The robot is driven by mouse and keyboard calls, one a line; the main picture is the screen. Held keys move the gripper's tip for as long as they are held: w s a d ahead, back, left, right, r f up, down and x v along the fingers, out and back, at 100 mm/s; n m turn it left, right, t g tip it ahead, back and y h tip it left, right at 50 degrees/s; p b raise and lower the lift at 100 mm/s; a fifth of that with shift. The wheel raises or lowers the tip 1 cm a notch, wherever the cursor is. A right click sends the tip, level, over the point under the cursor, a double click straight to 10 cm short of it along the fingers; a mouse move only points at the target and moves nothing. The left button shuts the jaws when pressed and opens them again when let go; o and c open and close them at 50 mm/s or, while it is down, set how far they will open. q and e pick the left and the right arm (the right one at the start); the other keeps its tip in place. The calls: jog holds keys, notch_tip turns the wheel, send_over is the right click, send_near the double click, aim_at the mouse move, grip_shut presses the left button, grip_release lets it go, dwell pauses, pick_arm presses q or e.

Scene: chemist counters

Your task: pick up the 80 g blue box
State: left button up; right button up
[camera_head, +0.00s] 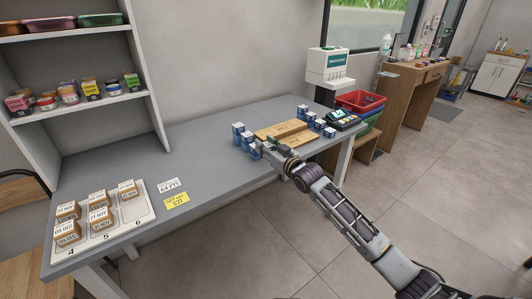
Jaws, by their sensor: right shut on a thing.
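Small blue-and-white boxes stand on the grey counter in two groups: one group (238,129) left of a wooden board (280,130), the other (303,111) to the right of the board. Their labels are too small to read, so I cannot tell which box is the 80 g one. My right gripper (272,149) is at the near edge of the board, beside the nearest box of the left group (254,151). It is shut on a small blue box, mostly hidden by the fingers. My left gripper is not in view.
A card terminal (341,119) and red basket (360,101) are at the counter's right end, near a white dispenser (327,66). The counter's middle is clear.

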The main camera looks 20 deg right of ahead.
aim_at(266, 145)
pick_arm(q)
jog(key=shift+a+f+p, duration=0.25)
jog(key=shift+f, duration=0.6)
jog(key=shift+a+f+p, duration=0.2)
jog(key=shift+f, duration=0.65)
pick_arm(e)
jog(key=shift+r, duration=2.4)
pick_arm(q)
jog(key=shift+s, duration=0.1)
pick_arm(e)
jog(key=shift+w, duration=0.1)
